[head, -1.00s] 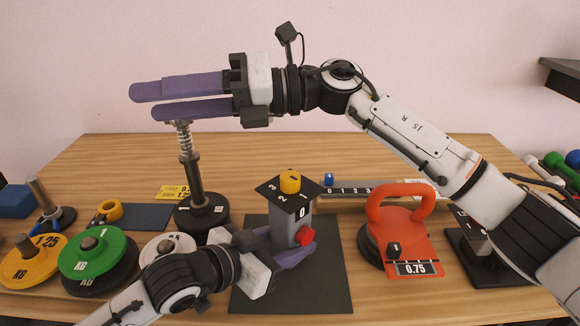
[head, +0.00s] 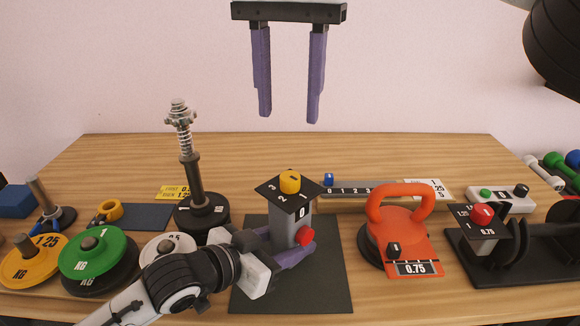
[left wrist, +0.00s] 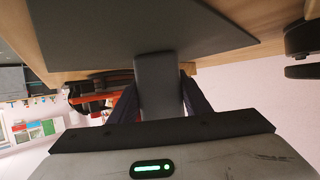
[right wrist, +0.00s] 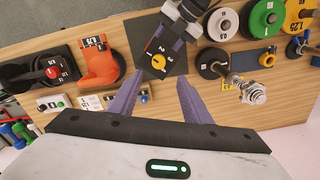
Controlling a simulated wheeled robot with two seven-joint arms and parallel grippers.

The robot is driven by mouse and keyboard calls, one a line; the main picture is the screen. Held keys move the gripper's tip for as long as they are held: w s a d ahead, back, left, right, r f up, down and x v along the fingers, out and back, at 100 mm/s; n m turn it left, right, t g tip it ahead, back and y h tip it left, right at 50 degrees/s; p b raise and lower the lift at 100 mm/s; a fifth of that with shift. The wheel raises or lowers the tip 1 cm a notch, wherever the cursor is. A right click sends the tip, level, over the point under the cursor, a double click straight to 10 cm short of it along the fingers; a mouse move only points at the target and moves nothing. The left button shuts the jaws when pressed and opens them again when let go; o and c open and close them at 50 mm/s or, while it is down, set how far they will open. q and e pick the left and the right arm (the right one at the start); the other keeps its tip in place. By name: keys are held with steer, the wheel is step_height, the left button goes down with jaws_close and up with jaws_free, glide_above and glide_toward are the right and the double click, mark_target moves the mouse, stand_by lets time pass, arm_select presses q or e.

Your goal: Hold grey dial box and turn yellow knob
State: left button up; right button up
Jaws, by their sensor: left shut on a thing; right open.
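The grey dial box (head: 284,232) stands upright on a dark mat (head: 252,296), with a black numbered plate (head: 272,190) on top and the yellow knob (head: 290,181) on that plate. A red knob (head: 305,236) sits on its side. My left gripper (head: 290,250) is shut on the box, low down; the box also shows between its fingers in the left wrist view (left wrist: 158,85). My right gripper (head: 289,115) is open and empty, fingers pointing down, high above the box. In the right wrist view the yellow knob (right wrist: 158,60) lies beyond and between the open fingers.
A spring post (head: 188,160) rises left of the box, near green (head: 92,266) and yellow (head: 22,270) weight plates. An orange kettlebell-like weight (head: 400,235) stands right of the box. A grey numbered rail (head: 350,190) lies behind. A red-knobbed device (head: 482,215) is far right.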

mark_target(290, 176)
step_height(290, 176, down, 12)
steer(key=shift+d+r, duration=0.1)
steer(key=shift+d, duration=0.05)
stand_by(0.4)
steer(key=c, duration=1)
